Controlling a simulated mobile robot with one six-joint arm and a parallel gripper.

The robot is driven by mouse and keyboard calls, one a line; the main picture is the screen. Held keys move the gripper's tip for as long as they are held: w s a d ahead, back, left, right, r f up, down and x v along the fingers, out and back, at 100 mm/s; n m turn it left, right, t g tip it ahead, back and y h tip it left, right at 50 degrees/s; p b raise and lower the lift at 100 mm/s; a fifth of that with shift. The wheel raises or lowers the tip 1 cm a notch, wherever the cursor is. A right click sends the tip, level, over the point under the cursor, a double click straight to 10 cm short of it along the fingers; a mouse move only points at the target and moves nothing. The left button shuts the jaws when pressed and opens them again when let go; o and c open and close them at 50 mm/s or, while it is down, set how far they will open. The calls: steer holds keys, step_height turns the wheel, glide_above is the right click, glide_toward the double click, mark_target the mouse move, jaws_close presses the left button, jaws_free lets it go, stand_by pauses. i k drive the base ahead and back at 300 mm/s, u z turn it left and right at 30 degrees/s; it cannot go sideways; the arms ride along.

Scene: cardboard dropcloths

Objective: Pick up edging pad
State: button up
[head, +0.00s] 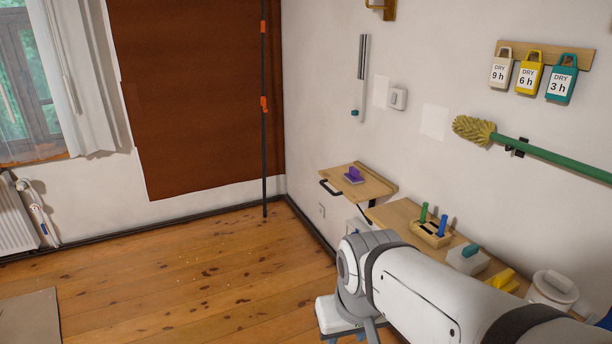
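A small purple piece (354,175) with a flat base and an upright grip lies on the small wooden wall shelf (376,187). It looks like the edging pad, but it is too small to be sure. It stands clear of other things. My arm crosses the lower right of the head view, well in front of that shelf. My gripper's fingers are not in view.
The floor (190,285) at left is mostly clear.

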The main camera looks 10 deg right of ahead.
mark_target(353, 176)
steer(key=u, duration=0.1)
steer(key=i, duration=3.8)
steer(key=z, duration=3.15)
